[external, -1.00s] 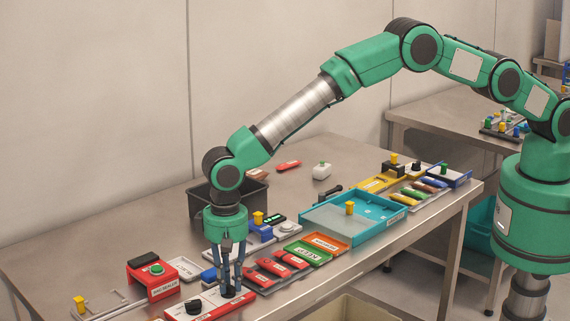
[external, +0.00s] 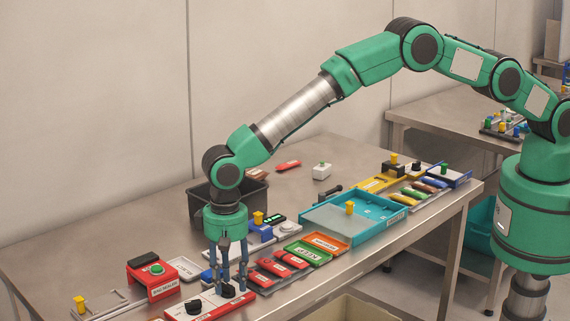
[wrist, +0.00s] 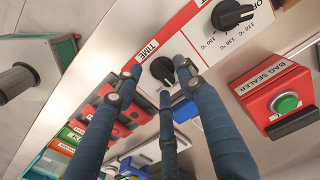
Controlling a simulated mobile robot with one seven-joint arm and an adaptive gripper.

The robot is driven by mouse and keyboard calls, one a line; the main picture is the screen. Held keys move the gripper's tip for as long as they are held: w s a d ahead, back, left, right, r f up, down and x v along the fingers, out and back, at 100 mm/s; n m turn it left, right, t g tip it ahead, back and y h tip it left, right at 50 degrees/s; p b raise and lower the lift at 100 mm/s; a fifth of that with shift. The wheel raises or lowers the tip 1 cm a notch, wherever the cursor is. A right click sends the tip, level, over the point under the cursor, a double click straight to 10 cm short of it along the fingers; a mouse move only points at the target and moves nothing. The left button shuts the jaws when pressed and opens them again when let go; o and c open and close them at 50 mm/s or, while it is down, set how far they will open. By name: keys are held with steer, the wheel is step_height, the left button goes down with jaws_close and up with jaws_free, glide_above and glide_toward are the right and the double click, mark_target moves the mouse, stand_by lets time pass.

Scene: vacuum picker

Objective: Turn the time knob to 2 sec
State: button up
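The time knob (wrist: 162,71) is a black dial on a white panel with a red strip marked TIME, in the middle of the wrist view; its scale is hidden by my fingers, so I cannot read its setting. In the external view the time knob (external: 229,291) shows low between my fingers. My gripper (wrist: 157,76) has three blue fingers spread around the knob, with gaps showing between them and it. In the external view my gripper (external: 231,287) points straight down over the panel's right end, open.
A second black knob (wrist: 232,14), with a temperature scale, is on the same panel. The red bag sealer box (external: 151,279) with a green button stands left of it. Red packs (external: 272,270) lie close on the right. A turquoise tray (external: 354,217) is farther right.

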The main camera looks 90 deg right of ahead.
mark_target(226, 289)
step_height(226, 289, up, 12)
steer(key=shift+f, duration=0.2)
stand_by(0.4)
stand_by(0.4)
